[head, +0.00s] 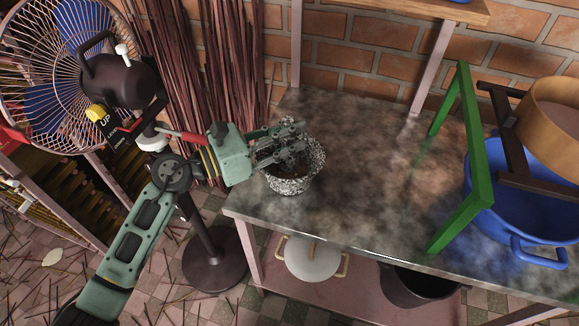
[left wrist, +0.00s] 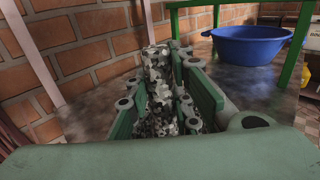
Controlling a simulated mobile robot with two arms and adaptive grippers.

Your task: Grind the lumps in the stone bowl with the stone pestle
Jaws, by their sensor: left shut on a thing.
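The stone bowl (head: 293,186), speckled black and white, stands upright at the left end of the worktable. My left gripper (head: 287,147) reaches in from the left, low over the bowl's mouth. It is shut on the stone pestle (left wrist: 158,72), a speckled grey and white piece standing between the fingers in the left wrist view. In the head view the fingers cover most of the pestle and the bowl's opening. Some dark brown matter shows inside the bowl, but single lumps cannot be made out. My right gripper is in neither view.
The worktable (head: 370,170) is bare in its middle. A blue basin (head: 525,218) and a green frame (head: 452,165) stand at its right. A caged fan (head: 60,75) stands at left, near my arm. A lidded pot (head: 312,262) sits on the lower shelf.

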